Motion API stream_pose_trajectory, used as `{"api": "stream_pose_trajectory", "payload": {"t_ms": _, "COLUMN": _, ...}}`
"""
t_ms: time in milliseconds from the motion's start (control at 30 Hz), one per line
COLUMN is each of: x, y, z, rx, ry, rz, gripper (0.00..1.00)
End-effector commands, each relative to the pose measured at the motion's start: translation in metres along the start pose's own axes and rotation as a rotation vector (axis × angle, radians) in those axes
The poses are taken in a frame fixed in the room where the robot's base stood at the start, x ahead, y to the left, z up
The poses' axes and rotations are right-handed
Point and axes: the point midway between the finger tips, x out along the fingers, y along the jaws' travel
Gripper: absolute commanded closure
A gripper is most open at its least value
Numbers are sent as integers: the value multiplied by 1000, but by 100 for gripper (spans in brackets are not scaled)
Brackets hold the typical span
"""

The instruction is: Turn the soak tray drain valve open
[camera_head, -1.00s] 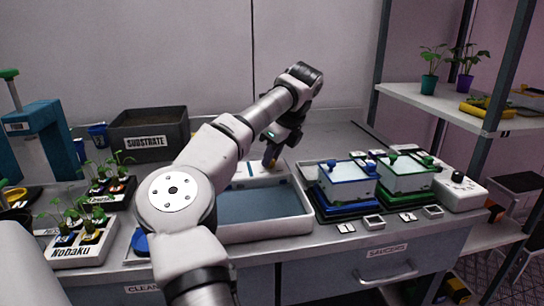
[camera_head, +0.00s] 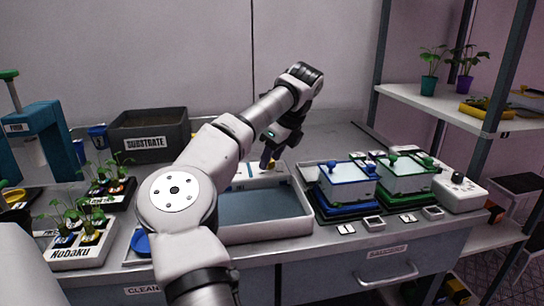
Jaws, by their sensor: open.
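The soak tray (camera_head: 305,222) is a white-rimmed basin with blue-grey water, standing on the bench in the middle. My gripper (camera_head: 268,164) points down at the tray's back edge. It is open, but its fingers look small and dark here. A small yellow-orange part (camera_head: 273,169) shows right beside the fingertips, at the back of the tray; it may be the drain valve handle. I cannot tell whether the fingers touch it or stand around it. My arm covers the left part of the tray.
A white box with a knob (camera_head: 459,192) is at the far right. A substrate bin (camera_head: 149,134) stands at the back left, seedling trays (camera_head: 80,245) at the front left.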

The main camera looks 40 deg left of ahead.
Motion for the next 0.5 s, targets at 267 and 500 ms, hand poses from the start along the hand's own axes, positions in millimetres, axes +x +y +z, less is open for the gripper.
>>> {"api": "stream_pose_trajectory", "payload": {"t_ms": 267, "x": -50, "y": -1, "z": 0, "rx": -1, "ry": -3, "rz": -4, "gripper": 57}}
{"api": "stream_pose_trajectory", "payload": {"t_ms": 500, "x": -104, "y": 0, "z": 0, "rx": -1, "ry": -2, "rz": -3, "gripper": 57}}
